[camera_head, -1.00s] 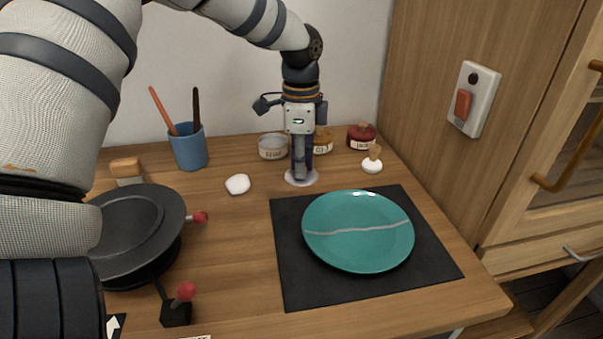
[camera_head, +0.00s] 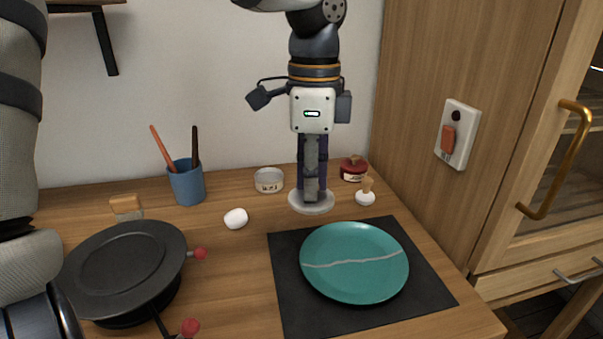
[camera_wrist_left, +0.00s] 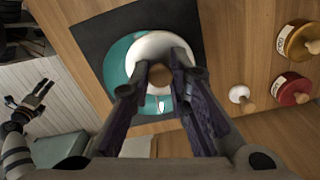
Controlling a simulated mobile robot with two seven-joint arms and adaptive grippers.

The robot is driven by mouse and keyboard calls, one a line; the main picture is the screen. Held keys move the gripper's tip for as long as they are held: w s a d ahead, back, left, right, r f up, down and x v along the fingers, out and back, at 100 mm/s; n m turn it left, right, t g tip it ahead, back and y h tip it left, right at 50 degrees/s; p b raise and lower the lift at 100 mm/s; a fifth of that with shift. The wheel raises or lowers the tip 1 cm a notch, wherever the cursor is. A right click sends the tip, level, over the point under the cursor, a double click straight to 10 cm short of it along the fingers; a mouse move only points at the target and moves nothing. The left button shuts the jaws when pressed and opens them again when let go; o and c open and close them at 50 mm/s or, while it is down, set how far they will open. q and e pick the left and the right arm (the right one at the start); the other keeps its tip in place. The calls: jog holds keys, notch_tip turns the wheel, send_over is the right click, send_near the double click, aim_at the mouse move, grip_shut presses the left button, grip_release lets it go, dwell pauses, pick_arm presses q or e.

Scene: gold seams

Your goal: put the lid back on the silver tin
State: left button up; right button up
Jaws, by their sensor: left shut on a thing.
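The silver tin (camera_head: 269,181) stands open at the back of the table, its label facing front. My left gripper (camera_head: 312,190) is shut on the wooden knob of a pale round lid (camera_head: 304,207) and points down. The lid is to the right of the silver tin and apart from it. In the left wrist view the lid (camera_wrist_left: 148,45) hangs between the fingers and overlaps the teal plate; the silver tin is not seen there. My right gripper (camera_wrist_left: 42,98) shows small at the left of that view, empty, with its fingers apart.
A red tin (camera_head: 353,171) and a small white wooden-handled piece (camera_head: 366,195) stand right of the lid. A gold tin (camera_wrist_left: 290,42) is hidden in the head view. A white lump (camera_head: 236,218), blue cup (camera_head: 187,185), black pan (camera_head: 125,265) and teal plate (camera_head: 352,240) are around.

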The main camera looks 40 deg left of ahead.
pick_arm(q)
jog(key=shift+s+d+f, duration=0.2)
jog(key=shift+d+f, duration=0.05)
jog(key=shift+d, duration=0.1)
jog(key=shift+s+r, duration=0.1)
jog(key=shift+r, duration=0.4)
jog(key=shift+w+a, duration=0.3)
jog(key=shift+w+a+f+n+b, duration=0.4)
jog(key=shift+w+a+f+n, duration=1.05)
jog(key=shift+a, duration=2.05)
jog(key=shift+w+a+f+n+b, duration=0.35)
jog(key=shift+w+a+f, duration=0.45)
jog(key=shift+w+a, duration=2.1)
jog(key=shift+w+a+f+n+b, duration=0.4)
jog(key=shift+w+a+f+n, duration=0.6)
jog(key=shift+a, duration=3.1)
jog(key=shift+w+f, duration=0.25)
jog(key=shift+f, duration=1)
pick_arm(e)
jog(key=shift+g, duration=0.7)
jog(key=shift+s+f, duration=1.45)
jog(key=shift+s, duration=0.1)
pick_arm(q)
jog(key=shift+r, duration=0.15)
pick_arm(e)
jog(key=shift+w+r, duration=0.1)
jog(key=shift+w, duration=0.05)
